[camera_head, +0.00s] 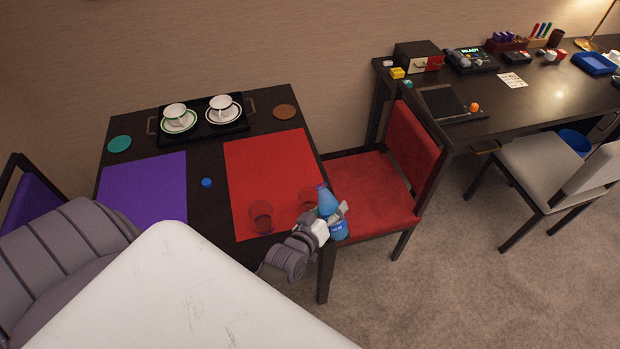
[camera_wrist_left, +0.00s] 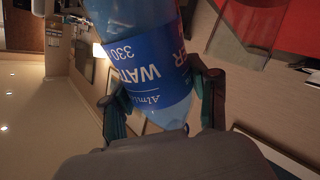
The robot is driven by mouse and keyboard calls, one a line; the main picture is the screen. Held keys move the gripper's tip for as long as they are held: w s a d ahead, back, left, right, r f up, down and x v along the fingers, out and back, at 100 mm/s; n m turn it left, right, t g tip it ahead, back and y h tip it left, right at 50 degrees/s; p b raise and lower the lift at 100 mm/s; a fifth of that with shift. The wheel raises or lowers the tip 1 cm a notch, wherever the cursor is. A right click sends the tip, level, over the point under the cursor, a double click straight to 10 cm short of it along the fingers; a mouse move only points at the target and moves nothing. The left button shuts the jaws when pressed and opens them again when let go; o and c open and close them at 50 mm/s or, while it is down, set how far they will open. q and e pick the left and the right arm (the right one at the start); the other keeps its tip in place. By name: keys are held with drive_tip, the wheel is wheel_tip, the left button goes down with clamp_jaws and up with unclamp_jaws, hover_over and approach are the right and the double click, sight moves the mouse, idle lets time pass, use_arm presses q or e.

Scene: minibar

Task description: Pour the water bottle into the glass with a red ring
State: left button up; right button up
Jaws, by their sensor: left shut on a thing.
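My left gripper (camera_head: 334,220) is shut on the blue water bottle (camera_head: 327,199), around its labelled part. The bottle is close to upright, its top leaning slightly left, at the right edge of the table. In the left wrist view, both fingers (camera_wrist_left: 155,88) flank the blue label of the bottle (camera_wrist_left: 150,70). Two clear glasses stand on the red mat: a nearer one (camera_head: 261,216) and one just left of the bottle (camera_head: 307,197). Against the red mat I cannot tell which has a red ring. My right gripper is not in view.
A blue cap (camera_head: 206,182) lies between the purple mat (camera_head: 150,185) and the red mat (camera_head: 268,165). A tray (camera_head: 240,128) with two cups on saucers is at the back. A red chair (camera_head: 372,190) stands right of the table; a desk (camera_head: 545,85) is beyond.

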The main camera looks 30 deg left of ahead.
use_arm(q)
drive_tip(key=shift+w+r, duration=0.1)
drive_tip(key=shift+r, duration=0.15)
drive_tip(key=shift+f+n, duration=0.3)
drive_tip(key=shift+f, duration=0.2)
drive_tip(key=shift+d+f+n+g+h+b, duration=0.1)
drive_tip(key=shift+f+n+g+h+b, duration=0.3)
drive_tip(key=shift+f+b, duration=0.9)
drive_tip(key=shift+s+d+f+n+h+b, duration=0.2)
drive_tip(key=shift+d+f+n+h+b, duration=0.15)
drive_tip(key=shift+n, duration=0.35)
idle(0.3)
drive_tip(key=shift+s+d+n+g+h, duration=0.1)
drive_tip(key=shift+d+n+g+h, duration=0.1)
drive_tip(key=shift+n+g+h, duration=0.25)
idle(0.9)
drive_tip(key=shift+d+r+n+g+h, duration=0.1)
drive_tip(key=shift+r+n+g+h, duration=0.2)
drive_tip(key=shift+r+n, duration=0.35)
idle(1.3)
drive_tip(key=shift+a+r+n+h+p, duration=0.2)
drive_tip(key=shift+r+n+h+p, duration=0.15)
drive_tip(key=shift+p, duration=0.2)
idle(1.1)
